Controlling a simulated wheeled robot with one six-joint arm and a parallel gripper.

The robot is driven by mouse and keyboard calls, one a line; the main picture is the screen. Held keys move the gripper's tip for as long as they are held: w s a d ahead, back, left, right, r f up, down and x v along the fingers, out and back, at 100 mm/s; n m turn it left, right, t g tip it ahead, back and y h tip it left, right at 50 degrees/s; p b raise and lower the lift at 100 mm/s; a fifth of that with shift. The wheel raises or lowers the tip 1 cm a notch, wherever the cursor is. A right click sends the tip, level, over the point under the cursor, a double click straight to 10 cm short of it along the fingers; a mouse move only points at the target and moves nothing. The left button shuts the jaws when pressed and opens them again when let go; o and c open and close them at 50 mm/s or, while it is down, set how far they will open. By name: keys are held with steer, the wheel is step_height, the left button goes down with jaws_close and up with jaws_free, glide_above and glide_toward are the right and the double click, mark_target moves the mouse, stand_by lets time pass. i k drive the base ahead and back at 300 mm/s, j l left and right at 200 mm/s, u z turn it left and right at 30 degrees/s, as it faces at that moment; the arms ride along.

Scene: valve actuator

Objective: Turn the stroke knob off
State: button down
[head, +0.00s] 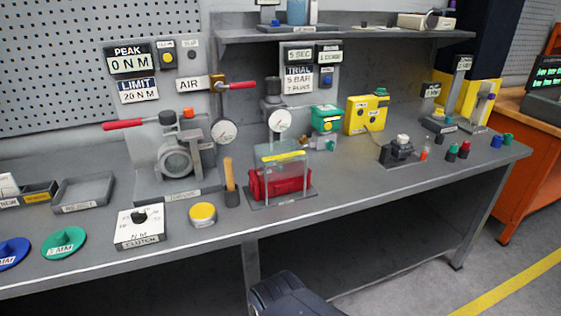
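I cannot read a "stroke" label on any knob from here. The grey trial panel (311,70) at the back centre carries a display reading "5 SEC", a second small plate and a small blue knob (326,82). The settings of these knobs are too small to tell. My gripper is not in view; only a dark rounded part, likely of my arm, shows at the bottom edge.
The grey workbench (350,205) holds a test rig with red-handled lever (122,124), a red actuator in a clear guard (280,182), a yellow box (366,114), and several small caps at the right. A shelf (345,33) overhangs the back.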

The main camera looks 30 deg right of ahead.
mark_target(330, 145)
steer(key=z, duration=1.25)
